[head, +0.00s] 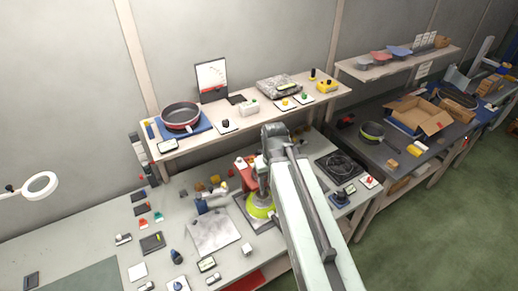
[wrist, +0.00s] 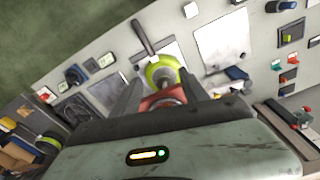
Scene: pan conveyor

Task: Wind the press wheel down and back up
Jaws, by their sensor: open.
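The press stands on the long workbench under my arm. Its red upper part (head: 246,170) shows left of my gripper (head: 261,192) in the head view. A yellow-green round piece (head: 261,212) is low on it; this also shows in the wrist view (wrist: 165,66). In the wrist view my gripper (wrist: 161,82) is open, with one finger on each side of a red part with a grey round middle (wrist: 165,97). I cannot tell whether the fingers touch it. I cannot make out the wheel's rim clearly; my arm and gripper body hide much of the press.
A grey plate (head: 214,232) lies left of the press. A dark round burner (head: 338,167) is to its right. Above the bench's back, a shelf (head: 240,130) holds a pan (head: 181,116) and small devices. Several small items crowd the bench's left part.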

